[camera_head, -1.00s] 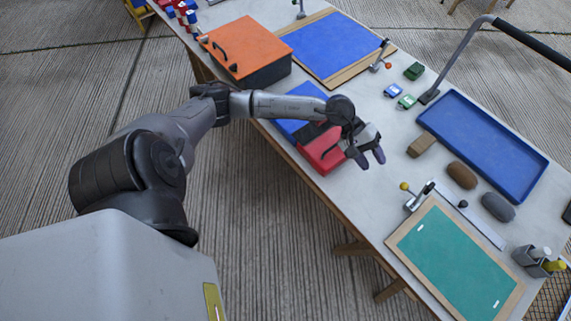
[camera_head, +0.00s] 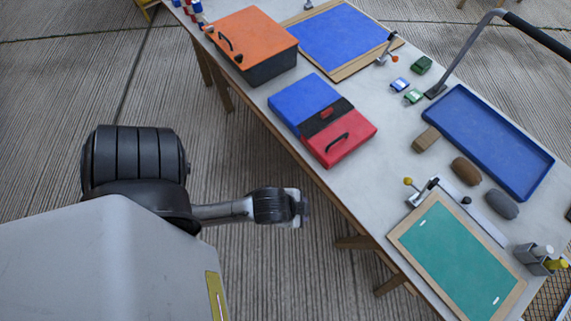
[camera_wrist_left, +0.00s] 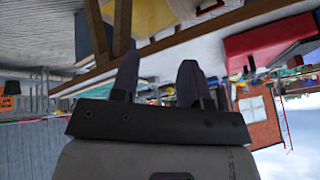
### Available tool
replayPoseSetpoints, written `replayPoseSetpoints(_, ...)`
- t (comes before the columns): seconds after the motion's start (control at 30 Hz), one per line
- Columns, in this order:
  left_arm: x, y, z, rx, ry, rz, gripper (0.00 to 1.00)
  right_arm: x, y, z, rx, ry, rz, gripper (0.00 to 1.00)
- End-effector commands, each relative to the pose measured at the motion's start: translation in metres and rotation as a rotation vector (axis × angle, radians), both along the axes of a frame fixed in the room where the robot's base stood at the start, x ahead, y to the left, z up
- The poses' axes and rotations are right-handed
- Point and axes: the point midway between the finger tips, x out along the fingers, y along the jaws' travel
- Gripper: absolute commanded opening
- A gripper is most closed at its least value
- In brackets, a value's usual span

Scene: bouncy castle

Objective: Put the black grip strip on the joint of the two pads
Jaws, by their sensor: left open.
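The blue pad (camera_head: 299,98) and the red pad (camera_head: 345,142) lie end to end near the front edge of the table. The black grip strip (camera_head: 316,122) lies flat across their joint, with a small red patch on it. A black curved handle (camera_head: 337,143) sits on the red pad. My left gripper (camera_head: 304,207) is off the table's front side, left of and apart from the pads. In the left wrist view its two dark fingers (camera_wrist_left: 158,80) stand apart with nothing between them. My right gripper is not in view.
An orange-lidded box (camera_head: 252,45) and a blue board (camera_head: 342,40) stand beyond the pads. To the right are a blue tray (camera_head: 480,128), a wooden block (camera_head: 426,139), brown and grey oval pieces and a framed green board (camera_head: 457,258). Bare tabletop lies right of the pads.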

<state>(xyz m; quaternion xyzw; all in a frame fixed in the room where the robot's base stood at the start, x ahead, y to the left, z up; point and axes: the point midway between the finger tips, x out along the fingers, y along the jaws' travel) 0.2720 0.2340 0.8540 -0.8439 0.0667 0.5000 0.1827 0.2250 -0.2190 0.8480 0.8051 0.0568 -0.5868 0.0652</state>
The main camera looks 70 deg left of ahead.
Motion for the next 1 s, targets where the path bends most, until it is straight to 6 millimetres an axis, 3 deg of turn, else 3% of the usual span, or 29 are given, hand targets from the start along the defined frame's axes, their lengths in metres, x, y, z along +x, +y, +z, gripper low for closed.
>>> replayPoseSetpoints(0.1, -0.03, -0.011, -0.004, -0.109, 0.12, 0.102, 0.42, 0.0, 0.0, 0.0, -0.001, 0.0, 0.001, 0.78)
replayPoseSetpoints(0.27, -0.047, -0.017, -0.005, -0.166, 0.193, 0.16, 0.42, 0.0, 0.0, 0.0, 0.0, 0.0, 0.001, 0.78)
replayPoseSetpoints(1.0, -0.048, -0.017, -0.006, -0.169, 0.198, 0.164, 0.42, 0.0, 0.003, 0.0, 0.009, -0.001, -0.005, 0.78)
